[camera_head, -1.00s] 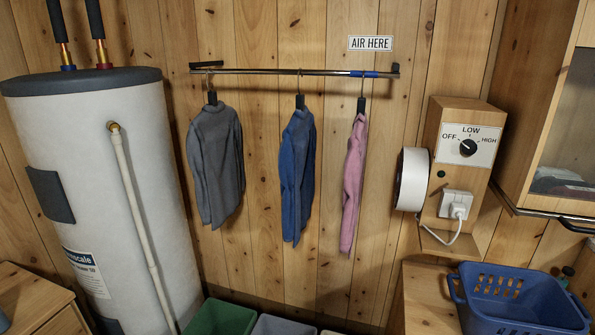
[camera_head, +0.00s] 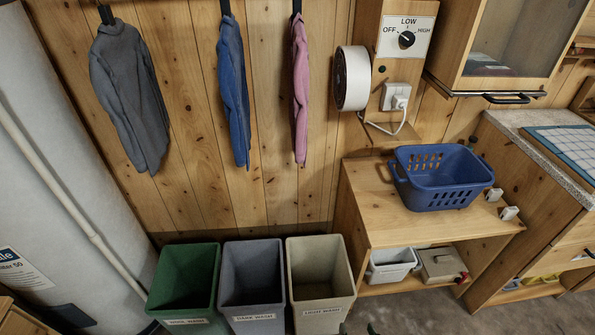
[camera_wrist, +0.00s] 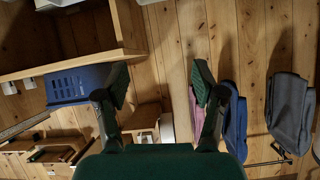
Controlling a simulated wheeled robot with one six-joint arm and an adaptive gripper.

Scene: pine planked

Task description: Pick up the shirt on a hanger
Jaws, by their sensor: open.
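Three shirts hang on hangers against the plank wall in the head view: a grey one (camera_head: 130,95), a blue one (camera_head: 233,90) and a pink one (camera_head: 300,90). Their hanger tops are cut off by the upper edge. In the wrist view, which appears upside down, the grey shirt (camera_wrist: 290,110), blue shirt (camera_wrist: 236,122) and pink shirt (camera_wrist: 197,112) show at the right. My gripper (camera_wrist: 160,85) is open, with nothing between its fingers. Its right finger overlaps the pink and blue shirts in the picture, and part of the pink one is hidden. I see no contact.
Green (camera_head: 184,285), dark grey (camera_head: 252,285) and beige (camera_head: 320,283) bins stand below the shirts. A blue basket (camera_head: 440,178) sits on a wooden shelf unit (camera_head: 365,215) at right. A dial box (camera_head: 400,60) with a white round part (camera_head: 352,78) projects beside the pink shirt.

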